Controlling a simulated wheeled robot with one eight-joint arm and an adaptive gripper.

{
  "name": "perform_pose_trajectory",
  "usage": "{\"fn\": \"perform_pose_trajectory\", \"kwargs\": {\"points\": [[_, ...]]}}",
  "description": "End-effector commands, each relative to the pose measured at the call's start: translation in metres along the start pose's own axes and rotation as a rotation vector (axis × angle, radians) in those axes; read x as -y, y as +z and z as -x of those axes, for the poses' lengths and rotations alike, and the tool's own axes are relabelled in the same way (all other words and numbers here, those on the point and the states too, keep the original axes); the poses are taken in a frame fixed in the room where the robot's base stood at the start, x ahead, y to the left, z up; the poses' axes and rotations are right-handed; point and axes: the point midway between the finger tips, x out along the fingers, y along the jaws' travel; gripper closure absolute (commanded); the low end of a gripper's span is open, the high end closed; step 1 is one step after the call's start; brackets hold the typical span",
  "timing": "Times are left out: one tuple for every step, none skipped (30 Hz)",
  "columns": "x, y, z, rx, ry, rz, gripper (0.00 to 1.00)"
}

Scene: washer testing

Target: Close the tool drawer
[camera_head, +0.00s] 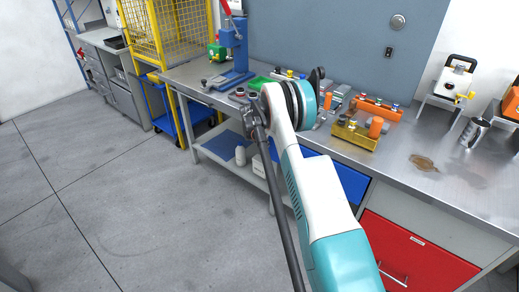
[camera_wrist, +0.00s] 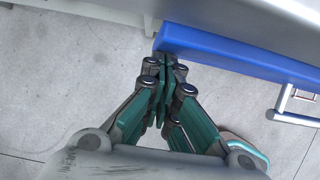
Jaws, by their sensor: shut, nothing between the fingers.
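A blue drawer (camera_head: 342,178) is under the workbench top in the head view, partly hidden behind my arm. Its blue front (camera_wrist: 245,56) crosses the upper right of the wrist view, below the grey bench edge. How far it stands out is hard to tell. My gripper (camera_wrist: 168,60) is shut and empty, with its fingertips at the left end of the blue front. They look very close to it; I cannot tell whether they touch. A silver bar handle (camera_wrist: 292,118) shows at the right of the wrist view. My gripper is hidden in the head view.
A red drawer (camera_head: 405,250) with a bar handle is at the lower right. The workbench top (camera_head: 400,165) carries a blue press (camera_head: 235,50), an orange-and-yellow fixture (camera_head: 360,132) and other tools. A lower shelf (camera_head: 230,150) is at left. Open floor (camera_head: 110,190) lies left.

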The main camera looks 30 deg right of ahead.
Motion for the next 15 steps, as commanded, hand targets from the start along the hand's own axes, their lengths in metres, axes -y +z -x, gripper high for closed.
{"fn": "perform_pose_trajectory", "kwargs": {"points": [[0.002, 0.005, -0.002, 0.0, -0.001, -0.001, 1.0], [0.003, 0.007, -0.003, 0.0, 0.0, -0.001, 1.0], [0.004, 0.009, -0.004, 0.0, 0.0, 0.0, 1.0], [0.004, 0.011, -0.004, 0.0, 0.0, 0.0, 1.0], [0.005, 0.012, -0.005, 0.0, 0.0, 0.0, 1.0], [0.005, 0.014, -0.005, 0.0, 0.0, 0.0, 1.0], [0.006, 0.015, -0.006, 0.0, 0.0, 0.0, 1.0], [0.006, 0.015, -0.006, 0.0, 0.0, 0.0, 1.0], [0.006, 0.016, -0.006, 0.0, 0.0, 0.0, 1.0], [0.006, 0.017, -0.006, 0.001, 0.0, 0.0, 1.0], [0.006, 0.017, -0.006, 0.001, 0.0, 0.0, 1.0], [0.006, 0.017, -0.007, 0.001, 0.0, 0.0, 1.0], [0.006, 0.018, -0.007, 0.002, 0.0, 0.0, 1.0], [0.006, 0.018, -0.007, 0.002, 0.0, 0.0, 1.0], [0.007, 0.018, -0.007, 0.002, 0.001, 0.0, 1.0]]}}
